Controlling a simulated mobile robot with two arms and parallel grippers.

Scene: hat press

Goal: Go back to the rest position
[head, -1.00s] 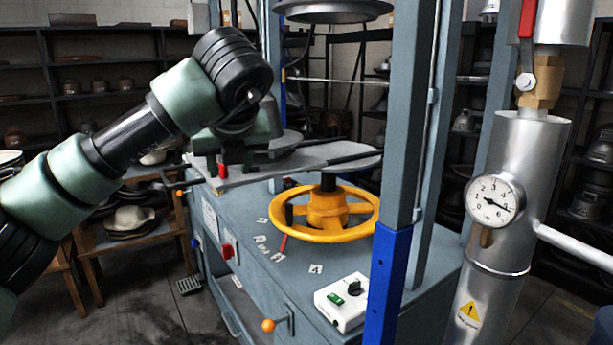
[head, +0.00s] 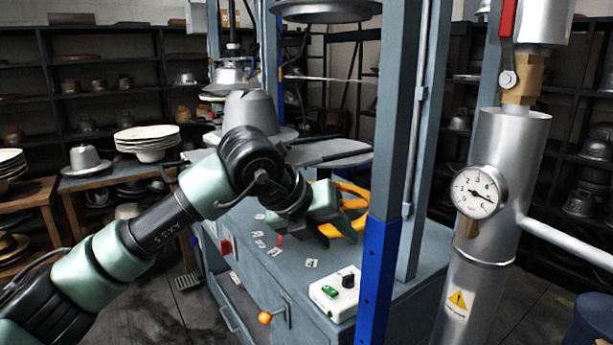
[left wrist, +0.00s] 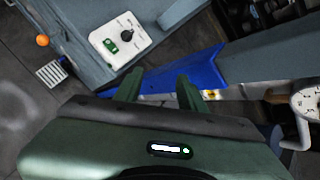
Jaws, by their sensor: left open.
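My left arm comes in from the left in the head view. Its left gripper (head: 338,238) is over the blue-grey press cabinet, in front of the yellow handwheel (head: 352,200), which it partly hides. In the left wrist view the two green fingers (left wrist: 158,88) stand apart with nothing between them. Behind them there are the blue post foot (left wrist: 190,74) and the white control box (left wrist: 120,42) with a green switch and a black knob. My right gripper is not seen in either view.
A steel pipe with a pressure gauge (head: 480,191) stands at the right. The press's upright post (head: 400,120) is close to my left gripper. A grey hat form (head: 250,112) sits on the press behind my arm. Shelves and hat tables fill the back left.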

